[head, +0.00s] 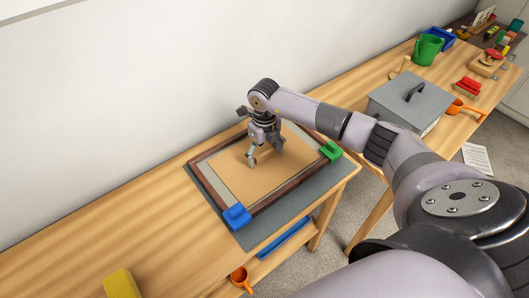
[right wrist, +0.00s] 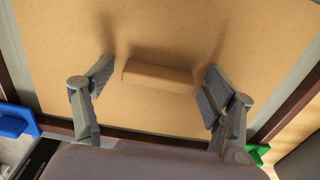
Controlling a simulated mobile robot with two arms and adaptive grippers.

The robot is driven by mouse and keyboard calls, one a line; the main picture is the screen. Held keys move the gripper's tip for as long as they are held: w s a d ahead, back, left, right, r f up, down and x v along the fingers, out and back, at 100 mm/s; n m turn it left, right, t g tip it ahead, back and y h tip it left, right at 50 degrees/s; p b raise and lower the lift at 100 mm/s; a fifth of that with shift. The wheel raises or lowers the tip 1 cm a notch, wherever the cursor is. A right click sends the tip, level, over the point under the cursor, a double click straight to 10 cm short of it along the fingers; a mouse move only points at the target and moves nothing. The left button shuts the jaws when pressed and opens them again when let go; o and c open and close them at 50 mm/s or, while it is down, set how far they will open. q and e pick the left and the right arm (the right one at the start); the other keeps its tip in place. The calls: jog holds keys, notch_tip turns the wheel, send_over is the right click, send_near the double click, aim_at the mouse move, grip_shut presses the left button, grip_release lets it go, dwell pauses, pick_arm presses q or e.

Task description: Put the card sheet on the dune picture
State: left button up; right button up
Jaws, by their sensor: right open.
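The card sheet (head: 240,184) is a plain brown board lying flat inside a dark wooden picture frame (head: 288,188). A pale grey border shows around it. No dune picture shows; whatever is under the sheet is hidden. In the right wrist view the sheet (right wrist: 190,30) has a raised brown tab (right wrist: 158,75). My right gripper (head: 264,155) points down over the sheet. Its fingers are open on either side of the tab, with gaps at both sides in the right wrist view (right wrist: 160,82). My left gripper is not in view.
A blue corner piece (head: 236,215) and a green one (head: 331,151) sit at the frame's corners. The frame lies on a grey mat (head: 262,232). A yellow block (head: 122,283) is at front left; a grey lidded box (head: 408,98) and green mug (head: 428,49) stand right.

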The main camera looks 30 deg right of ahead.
aim_at(265, 153)
notch_tip(265, 153, up, 12)
jog(key=b, duration=0.2)
jog(key=shift+r, duration=0.15)
dwell(0.5)
